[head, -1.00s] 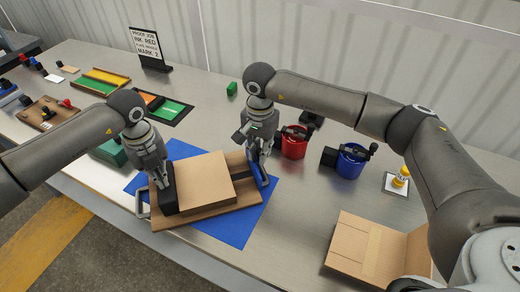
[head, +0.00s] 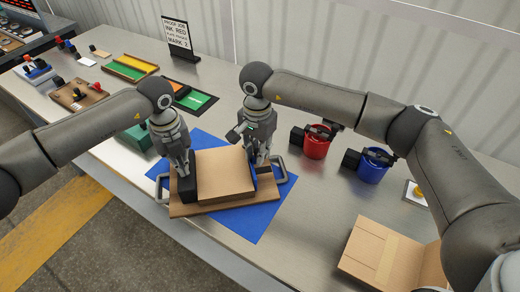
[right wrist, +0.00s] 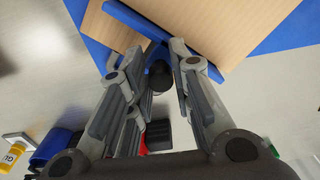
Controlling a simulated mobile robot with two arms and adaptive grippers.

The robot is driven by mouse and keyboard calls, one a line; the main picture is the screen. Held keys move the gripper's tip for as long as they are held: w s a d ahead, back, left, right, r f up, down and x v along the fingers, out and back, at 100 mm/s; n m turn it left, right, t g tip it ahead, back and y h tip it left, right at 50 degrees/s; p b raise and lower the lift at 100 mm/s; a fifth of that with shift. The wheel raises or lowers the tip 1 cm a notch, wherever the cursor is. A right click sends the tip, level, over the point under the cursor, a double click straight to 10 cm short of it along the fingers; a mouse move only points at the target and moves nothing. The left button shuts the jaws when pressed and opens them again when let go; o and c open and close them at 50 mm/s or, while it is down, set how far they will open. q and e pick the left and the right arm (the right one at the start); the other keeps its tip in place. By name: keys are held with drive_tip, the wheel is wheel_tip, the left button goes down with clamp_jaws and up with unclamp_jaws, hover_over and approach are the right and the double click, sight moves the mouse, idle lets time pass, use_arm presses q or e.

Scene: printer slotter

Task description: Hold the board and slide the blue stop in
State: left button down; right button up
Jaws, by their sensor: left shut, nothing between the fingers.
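The wooden board (head: 225,207) lies on the blue mat (head: 265,217) with a flat tan block (head: 222,172) on top. My left gripper (head: 184,172) is shut and empty, its fingertips down at a black block (head: 188,190) on the board's left end. The blue stop (head: 253,177) stands upright along the tan block's right side; it also shows as a blue bar in the right wrist view (right wrist: 207,66). My right gripper (head: 256,158) is over it, fingers either side of a dark knob (right wrist: 159,74). The fingers partly hide the stop.
A red cup (head: 317,146) and a blue cup (head: 372,168) stand right of the board. Colored trays (head: 130,68) and a sign (head: 178,35) are behind.

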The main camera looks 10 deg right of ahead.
use_arm(q)
drive_tip(key=shift+s+a+f, duration=0.1)
drive_tip(key=shift+s+f, duration=0.05)
drive_tip(key=shift+f, duration=0.15)
use_arm(e)
drive_tip(key=o, duration=0.3)
wheel_tip(320, 180, up, 12)
use_arm(q)
drive_tip(key=shift+r, duration=0.15)
use_arm(e)
drive_tip(key=shift+s+r, duration=0.1)
idle(0.4)
use_arm(q)
drive_tip(key=shift+w+r+p, duration=0.25)
drive_tip(key=shift+r+p, duration=0.35)
drive_tip(key=shift+r, duration=0.3)
drive_tip(key=shift+r+p, duration=1)
drive_tip(key=shift+r, duration=1.15)
use_arm(e)
drive_tip(key=shift+r, duration=1.45)
